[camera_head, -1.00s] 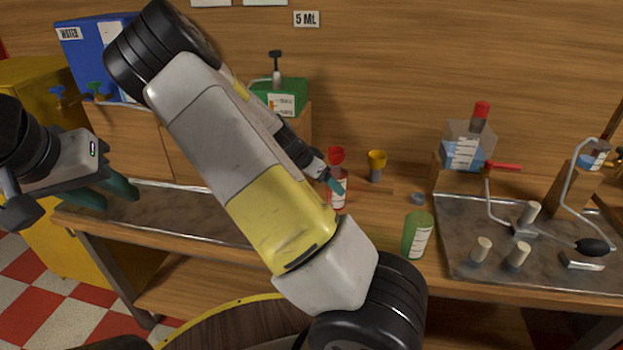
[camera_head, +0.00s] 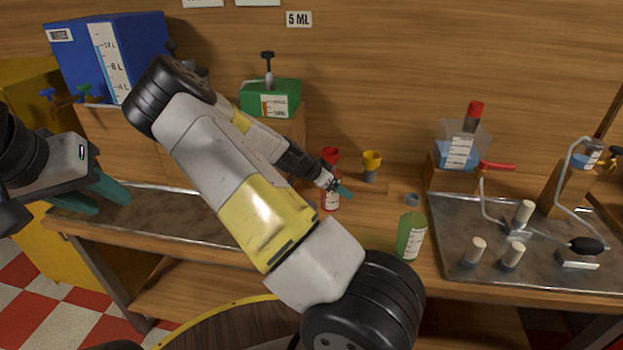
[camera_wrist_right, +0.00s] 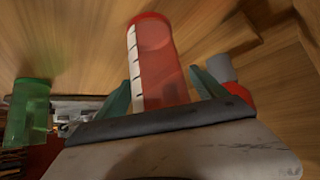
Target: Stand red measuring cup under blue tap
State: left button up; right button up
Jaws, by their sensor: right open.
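The red measuring cup (camera_head: 331,199) stands on the bench right of centre, partly hidden by my right gripper (camera_head: 341,190). In the right wrist view the red cup (camera_wrist_right: 160,65), with a white scale strip, lies between the teal fingers of the right gripper (camera_wrist_right: 160,88). These fingers are open, one on each side of it. The blue tap (camera_head: 47,94) is at the far left, at the front of the blue water tank (camera_head: 75,65), beside a green tap (camera_head: 84,90). My left gripper (camera_head: 112,206) is open and empty over the left metal tray.
A green measuring cup (camera_head: 410,237) stands near the bench's front edge. A yellow cup (camera_head: 372,160) is behind the red one. A green pump box (camera_head: 270,98) stands on a wooden block. The right metal tray (camera_head: 455,225) holds pegs and tubing. The left tray (camera_head: 165,208) looks bare.

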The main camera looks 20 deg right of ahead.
jog(key=shift+d+f, duration=0.1)
jog(key=shift+f, duration=0.05)
jog(key=c, duration=1.6)
